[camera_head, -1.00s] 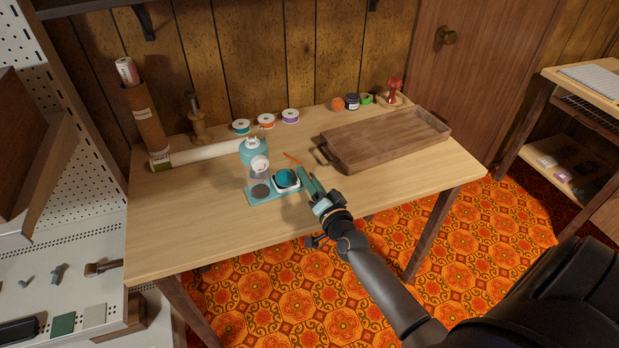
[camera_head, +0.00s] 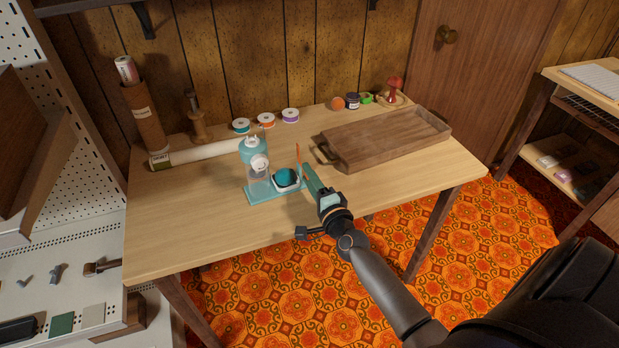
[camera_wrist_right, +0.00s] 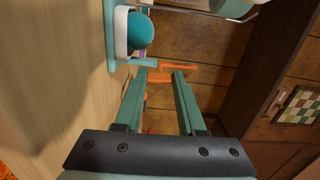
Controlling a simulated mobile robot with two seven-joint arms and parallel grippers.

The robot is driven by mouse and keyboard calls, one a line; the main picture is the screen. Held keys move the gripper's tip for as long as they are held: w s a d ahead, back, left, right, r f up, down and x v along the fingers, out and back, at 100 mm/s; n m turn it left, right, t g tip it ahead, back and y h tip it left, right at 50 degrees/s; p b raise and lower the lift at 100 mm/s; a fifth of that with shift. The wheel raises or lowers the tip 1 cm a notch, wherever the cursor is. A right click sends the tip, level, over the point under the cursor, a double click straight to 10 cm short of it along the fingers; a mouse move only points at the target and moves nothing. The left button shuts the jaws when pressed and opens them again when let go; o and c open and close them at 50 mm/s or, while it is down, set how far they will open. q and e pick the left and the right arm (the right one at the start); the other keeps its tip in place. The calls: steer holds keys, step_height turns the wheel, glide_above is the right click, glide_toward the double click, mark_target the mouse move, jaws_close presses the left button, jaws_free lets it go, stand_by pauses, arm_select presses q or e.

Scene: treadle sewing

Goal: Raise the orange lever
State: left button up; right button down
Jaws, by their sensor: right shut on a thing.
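A teal sewing machine (camera_head: 254,151) with a clear front part and a round teal knob (camera_head: 287,177) stands on the wooden table. Its thin orange lever (camera_head: 298,156) points steeply upward at the machine's right side. In the right wrist view the orange lever (camera_wrist_right: 178,67) lies across the fingertips, with an orange part between them. My right gripper (camera_head: 304,173) comes in from the lower right, with teal fingers shut on the orange lever. The fingers partly hide the lever's lower part. My left gripper is not in view.
A wooden tray (camera_head: 385,140) with a dark handle lies to the right of the machine. The table's front left (camera_head: 185,225) is clear.

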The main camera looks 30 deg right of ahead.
stand_by(0.5)
steer(key=shift+c, duration=2.4)
jaws_free()
steer(key=shift+s, duration=0.1)
steer(key=s+a, duration=0.2)
steer(key=s, duration=1)
steer(key=shift+s+a, duration=0.1)
